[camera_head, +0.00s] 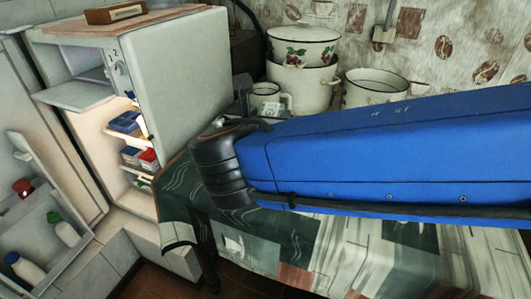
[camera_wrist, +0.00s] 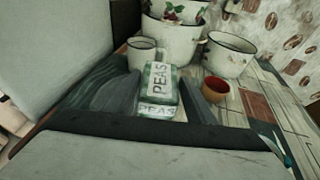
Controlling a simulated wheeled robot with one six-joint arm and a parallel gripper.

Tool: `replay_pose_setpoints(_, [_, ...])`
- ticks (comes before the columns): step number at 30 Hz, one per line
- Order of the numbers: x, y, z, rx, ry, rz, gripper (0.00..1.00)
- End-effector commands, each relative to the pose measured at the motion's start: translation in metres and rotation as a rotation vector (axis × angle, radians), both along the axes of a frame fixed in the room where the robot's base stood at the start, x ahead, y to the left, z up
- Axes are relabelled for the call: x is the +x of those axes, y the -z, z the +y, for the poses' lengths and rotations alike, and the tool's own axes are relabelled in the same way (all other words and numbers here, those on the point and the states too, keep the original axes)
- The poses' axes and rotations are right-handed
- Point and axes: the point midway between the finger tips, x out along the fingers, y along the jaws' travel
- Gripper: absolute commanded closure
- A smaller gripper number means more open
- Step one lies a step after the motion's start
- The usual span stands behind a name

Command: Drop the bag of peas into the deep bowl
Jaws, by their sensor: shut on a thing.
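The bag of peas (camera_wrist: 160,80), a green and white pack lettered PEAS, sits between the fingers of my gripper (camera_wrist: 162,88) in the wrist view. My gripper is shut on it. A white enamel vessel with a dark rim (camera_wrist: 229,55), open at the top, stands beyond and to the right of the bag; it looks like the deep bowl. It also shows in the head view (camera_head: 374,90), its lower part hidden by my blue arm. The bag is apart from this vessel. My arm hides most of my gripper in the head view.
A white mug (camera_wrist: 143,50) stands just behind the bag. Large enamel pots with a cherry pattern (camera_wrist: 175,38) are stacked behind it. A reddish-brown cup (camera_wrist: 215,89) stands right of the bag. An open fridge (camera_head: 175,85) is at left in the head view.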

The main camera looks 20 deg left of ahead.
Motion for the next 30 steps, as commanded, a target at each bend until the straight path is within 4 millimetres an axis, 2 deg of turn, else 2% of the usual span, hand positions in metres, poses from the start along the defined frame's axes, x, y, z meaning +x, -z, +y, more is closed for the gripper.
replay_pose_setpoints(3, [0.0, 0.012, 0.0, -0.002, 0.0, 0.0, 0.8])
replay_pose_setpoints(9, [0.0, 0.025, 0.0, -0.001, 0.001, -0.001, 0.8])
replay_pose_setpoints(20, [0.0, 0.029, 0.0, 0.001, 0.001, -0.001, 0.8])
replay_pose_setpoints(21, [0.0, 0.029, 0.0, 0.001, 0.001, -0.001, 0.48])
replay_pose_setpoints(24, [0.0, 0.029, 0.0, 0.001, 0.001, -0.001, 0.28])
replay_pose_setpoints(30, [0.0, 0.029, 0.0, 0.001, 0.001, 0.0, 0.28])
